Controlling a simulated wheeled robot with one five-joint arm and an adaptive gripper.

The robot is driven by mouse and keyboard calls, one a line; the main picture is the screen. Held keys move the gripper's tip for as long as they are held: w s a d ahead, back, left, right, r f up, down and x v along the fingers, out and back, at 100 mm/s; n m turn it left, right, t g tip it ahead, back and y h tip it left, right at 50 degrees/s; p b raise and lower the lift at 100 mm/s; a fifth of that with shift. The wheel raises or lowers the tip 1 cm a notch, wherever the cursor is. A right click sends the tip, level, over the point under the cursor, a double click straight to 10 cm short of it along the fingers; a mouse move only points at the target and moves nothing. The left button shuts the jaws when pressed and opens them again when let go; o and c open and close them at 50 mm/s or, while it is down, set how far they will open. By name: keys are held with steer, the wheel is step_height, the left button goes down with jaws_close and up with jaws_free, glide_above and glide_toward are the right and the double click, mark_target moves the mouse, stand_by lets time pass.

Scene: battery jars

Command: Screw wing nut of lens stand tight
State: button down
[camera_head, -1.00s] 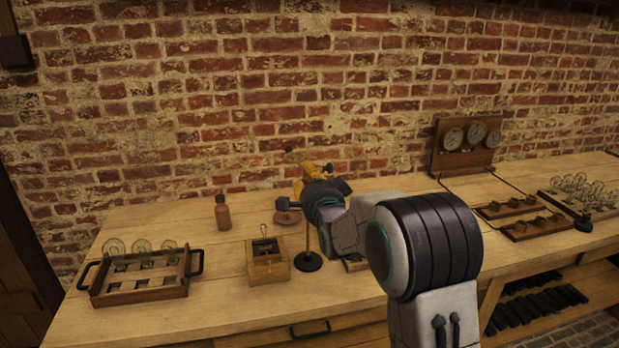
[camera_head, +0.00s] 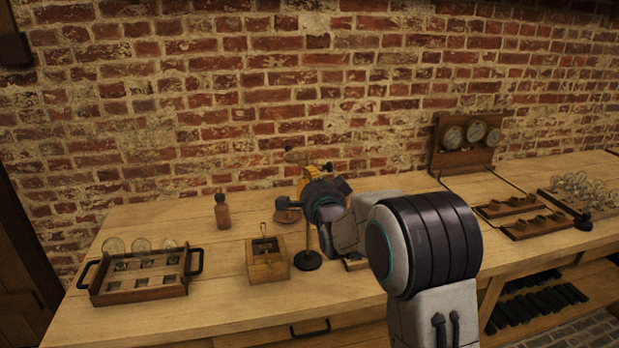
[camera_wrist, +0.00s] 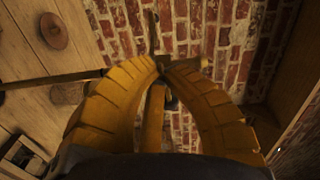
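The lens stand (camera_head: 307,260) stands on the bench with a round dark base and a thin upright rod. Its upper part is mostly hidden behind my gripper in the head view; a small knob shows above. In the wrist view the rod (camera_wrist: 55,79) comes in from the left to the fingertips. My gripper (camera_wrist: 163,64) has yellow ribbed fingers that converge at the stand's head. They appear closed on the small wing nut, which is nearly all hidden between the tips. The gripper also shows in the head view (camera_head: 305,178), in front of the stand's top.
A wooden box (camera_head: 268,262) stands just left of the stand's base. A brown bottle (camera_head: 222,212) and a tray with glass jars (camera_head: 138,285) are further left. A gauge board (camera_head: 468,142) and trays are at the right. The brick wall is behind.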

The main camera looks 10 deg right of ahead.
steer(key=shift+r+b, duration=0.2)
steer(key=shift+b, duration=0.1)
steer(key=m+b, duration=0.2)
steer(key=b, duration=0.1)
steer(key=shift+a+r+m, duration=0.1)
steer(key=shift+r+m, duration=0.25)
steer(key=shift+m, duration=0.05)
steer(key=c, duration=1.6)
jaws_free()
steer(key=o, duration=0.3)
steer(key=shift+f, duration=0.15)
steer(key=shift+s+f, duration=0.1)
